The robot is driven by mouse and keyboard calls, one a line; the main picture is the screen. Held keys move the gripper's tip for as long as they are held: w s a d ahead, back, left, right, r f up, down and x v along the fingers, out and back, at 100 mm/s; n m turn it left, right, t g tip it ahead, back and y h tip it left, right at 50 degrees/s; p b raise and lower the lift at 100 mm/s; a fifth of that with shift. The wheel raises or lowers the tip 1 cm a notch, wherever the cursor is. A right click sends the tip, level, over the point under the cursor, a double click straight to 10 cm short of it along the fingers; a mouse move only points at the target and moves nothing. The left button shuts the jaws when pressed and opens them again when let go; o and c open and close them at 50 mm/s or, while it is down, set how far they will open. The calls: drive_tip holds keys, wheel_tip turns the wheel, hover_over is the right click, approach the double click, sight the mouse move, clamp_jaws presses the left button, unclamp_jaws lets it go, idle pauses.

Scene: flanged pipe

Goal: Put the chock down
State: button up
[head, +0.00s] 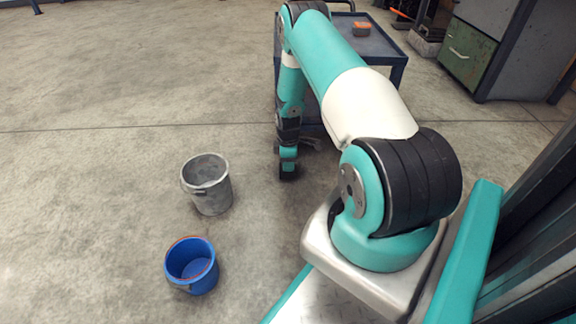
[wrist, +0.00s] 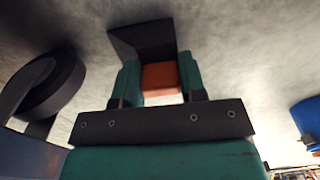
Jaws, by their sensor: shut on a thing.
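The chock is a dark wedge (wrist: 143,38) with an orange block (wrist: 160,77) on it in the wrist view. My gripper (wrist: 160,88) is shut on the orange block, with one teal finger on each side. In the head view my gripper (head: 288,168) points down, close to the floor in front of the dark blue cart. There the chock is too small and dark to tell apart from the fingertips. I cannot tell whether the chock touches the floor.
A grey bucket (head: 207,184) and a blue bucket (head: 191,266) stand left of my arm. The blue-grey cart (head: 388,48) carries a small orange-topped object (head: 362,28). A dark rounded part (wrist: 52,84) is left of the gripper. Open floor (head: 110,90) lies left.

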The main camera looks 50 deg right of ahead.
drive_tip(key=shift+r, duration=0.15)
drive_tip(key=o, duration=0.6)
drive_tip(key=shift+f, duration=0.2)
drive_tip(key=o, duration=0.4)
drive_tip(key=shift+o, duration=0.2)
